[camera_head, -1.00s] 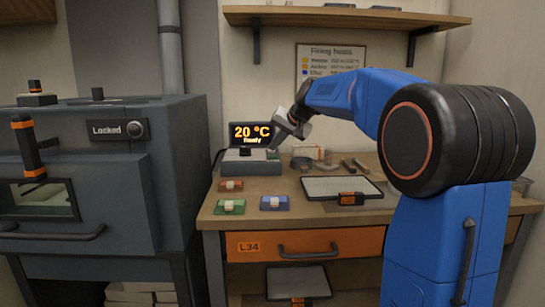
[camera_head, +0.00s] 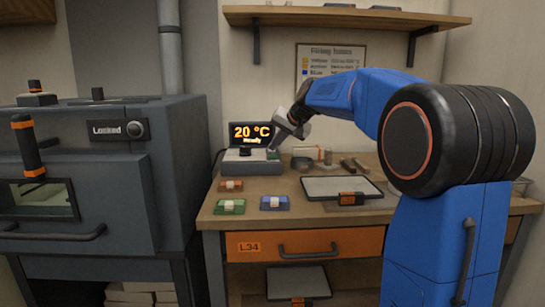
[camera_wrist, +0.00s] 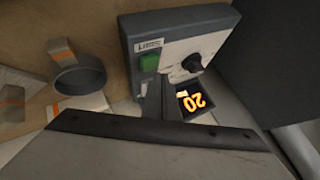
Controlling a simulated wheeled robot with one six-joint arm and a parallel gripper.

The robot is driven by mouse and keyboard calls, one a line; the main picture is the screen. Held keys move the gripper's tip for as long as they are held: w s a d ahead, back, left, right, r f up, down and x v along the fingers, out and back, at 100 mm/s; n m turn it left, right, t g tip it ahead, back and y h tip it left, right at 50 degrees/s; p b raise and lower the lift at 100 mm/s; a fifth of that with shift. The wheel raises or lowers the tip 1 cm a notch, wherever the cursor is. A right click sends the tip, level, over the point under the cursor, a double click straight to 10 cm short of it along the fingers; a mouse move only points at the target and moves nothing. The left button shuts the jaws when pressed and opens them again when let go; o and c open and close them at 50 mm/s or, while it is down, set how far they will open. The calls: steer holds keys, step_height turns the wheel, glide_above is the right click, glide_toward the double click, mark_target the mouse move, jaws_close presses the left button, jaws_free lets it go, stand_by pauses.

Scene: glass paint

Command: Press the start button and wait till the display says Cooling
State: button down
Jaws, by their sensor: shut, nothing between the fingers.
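The control box (camera_head: 245,168) stands on the workbench. Its display (camera_head: 250,133) reads 20 °C with a small line below that looks like "Ready". In the wrist view the box carries a green button (camera_wrist: 149,62) and a black knob (camera_wrist: 192,63), with the display (camera_wrist: 190,102) showing 20 behind them. My gripper (camera_head: 273,148) is shut and empty, angled down over the right end of the box, at the green button. In the wrist view its finger tip (camera_wrist: 152,95) lies just by the button; I cannot tell whether it touches.
The grey kiln (camera_head: 100,185), marked "Locked", stands at the left. An orange drawer (camera_head: 350,243) is shut below.

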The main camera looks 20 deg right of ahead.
mark_target(275, 156)
steer(key=shift+f, duration=0.25)
steer(key=shift+f, duration=0.15)
steer(key=shift+f, duration=0.45)
stand_by(1.0)
steer(key=shift+r, duration=0.85)
steer(key=shift+r, duration=2.5)
steer(key=shift+s, duration=0.15)
